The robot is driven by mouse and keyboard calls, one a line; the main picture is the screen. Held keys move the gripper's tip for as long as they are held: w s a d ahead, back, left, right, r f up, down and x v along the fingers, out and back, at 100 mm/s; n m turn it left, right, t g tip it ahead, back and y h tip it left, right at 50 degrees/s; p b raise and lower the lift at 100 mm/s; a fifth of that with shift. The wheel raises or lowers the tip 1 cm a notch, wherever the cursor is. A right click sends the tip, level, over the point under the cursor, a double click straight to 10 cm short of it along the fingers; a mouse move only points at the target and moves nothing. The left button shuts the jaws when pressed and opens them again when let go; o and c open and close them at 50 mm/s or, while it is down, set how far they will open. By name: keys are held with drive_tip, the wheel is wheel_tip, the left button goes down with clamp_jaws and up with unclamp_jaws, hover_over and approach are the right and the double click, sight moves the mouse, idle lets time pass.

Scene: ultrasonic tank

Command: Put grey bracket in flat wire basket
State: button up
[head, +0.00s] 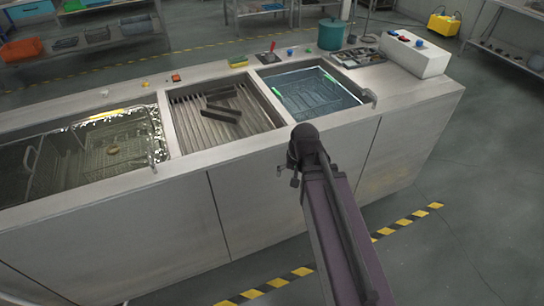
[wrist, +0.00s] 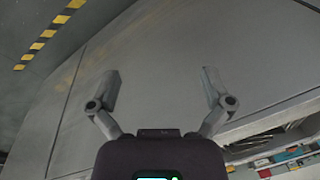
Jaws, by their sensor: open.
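My gripper (wrist: 160,85) is open and empty, its two fingers spread wide before the tank unit's plain grey front panel in the wrist view. In the head view it shows small (head: 287,178), in front of the counter's edge. Dark grey pieces (head: 222,112) lie on the ribbed floor of the middle basin; I cannot tell for certain which is the grey bracket. A flat wire basket (head: 310,97) with green grips sits in the right basin, in bluish liquid. The gripper is apart from both.
The left tank holds a deeper wire basket (head: 126,133) with a small tan piece in it. A white control box (head: 414,56), a green pot (head: 331,35) and a tray of small parts (head: 357,57) stand at the counter's right end. The floor in front is clear.

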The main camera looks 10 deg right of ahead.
drive_tip(key=s+d+f+n+g+h+b, duration=0.1)
drive_tip(key=s+d+f+n+b, duration=0.1)
drive_tip(key=s+f+b, duration=0.2)
wheel_tip(320, 180, down, 3)
drive_tip(key=shift+d+f+b, duration=0.1)
drive_tip(key=shift+d+b, duration=0.1)
drive_tip(key=shift+b, duration=0.6)
drive_tip(key=shift+s, duration=0.1)
drive_tip(key=c, duration=0.6)
drive_tip(key=shift+a, duration=0.15)
